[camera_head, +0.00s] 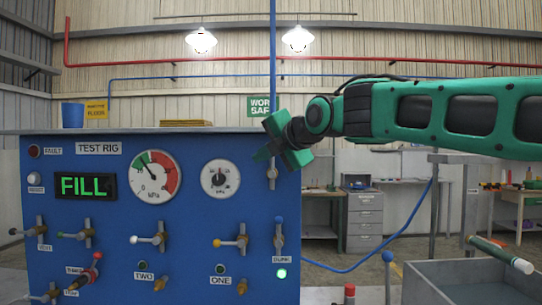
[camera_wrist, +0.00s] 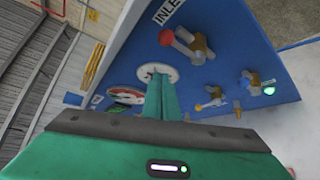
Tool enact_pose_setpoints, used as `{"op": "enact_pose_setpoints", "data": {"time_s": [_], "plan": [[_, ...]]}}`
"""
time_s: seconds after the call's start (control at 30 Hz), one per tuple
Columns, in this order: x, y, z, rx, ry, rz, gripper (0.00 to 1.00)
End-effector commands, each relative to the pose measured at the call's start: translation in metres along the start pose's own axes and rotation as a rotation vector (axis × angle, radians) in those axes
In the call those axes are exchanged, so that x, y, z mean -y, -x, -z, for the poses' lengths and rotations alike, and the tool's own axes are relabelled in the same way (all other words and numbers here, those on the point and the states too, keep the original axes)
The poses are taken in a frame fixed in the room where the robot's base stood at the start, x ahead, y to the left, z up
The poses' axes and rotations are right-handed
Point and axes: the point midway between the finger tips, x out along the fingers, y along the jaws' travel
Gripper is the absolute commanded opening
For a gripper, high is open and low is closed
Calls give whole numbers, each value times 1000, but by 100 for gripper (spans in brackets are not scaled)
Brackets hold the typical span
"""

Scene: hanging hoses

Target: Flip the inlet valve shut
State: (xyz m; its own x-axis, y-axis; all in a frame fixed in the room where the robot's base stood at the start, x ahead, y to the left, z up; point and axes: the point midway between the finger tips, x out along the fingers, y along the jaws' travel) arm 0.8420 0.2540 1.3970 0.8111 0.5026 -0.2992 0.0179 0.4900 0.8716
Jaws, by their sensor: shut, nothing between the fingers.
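The inlet valve sits high on the right of the blue test rig panel (camera_head: 130,263). In the wrist view its red-knobbed lever (camera_wrist: 182,42) shows beside a partly cropped "INLE" label (camera_wrist: 166,12). The lever points up the panel, away from the valve below it. In the head view the inlet valve (camera_head: 272,176) is partly hidden behind my gripper. My gripper (camera_head: 263,153) is shut and empty at the panel's upper right. In the wrist view its closed green fingers (camera_wrist: 160,96) are apart from the lever, pointing toward a gauge.
Below the inlet is the blue-knobbed dump valve (camera_head: 279,234) with a lit green lamp (camera_head: 282,273). Valve one (camera_head: 236,242) is at lower left of it. A blue pipe (camera_head: 273,60) rises above the rig. A grey bin (camera_head: 450,275) stands at the right.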

Motion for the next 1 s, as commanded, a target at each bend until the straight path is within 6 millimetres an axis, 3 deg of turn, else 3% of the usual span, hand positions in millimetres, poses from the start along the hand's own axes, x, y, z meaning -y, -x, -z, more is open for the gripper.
{"op": "enact_pose_setpoints", "data": {"time_s": [0.17,0.23,0.43,1.0], "plan": [[1,-33,2,-3,1,1,0],[-1,-25,-13,3,0,-2,0],[0,-18,-32,1,0,-1,0],[-1,-16,-36,-3,-3,-4,0]]}}
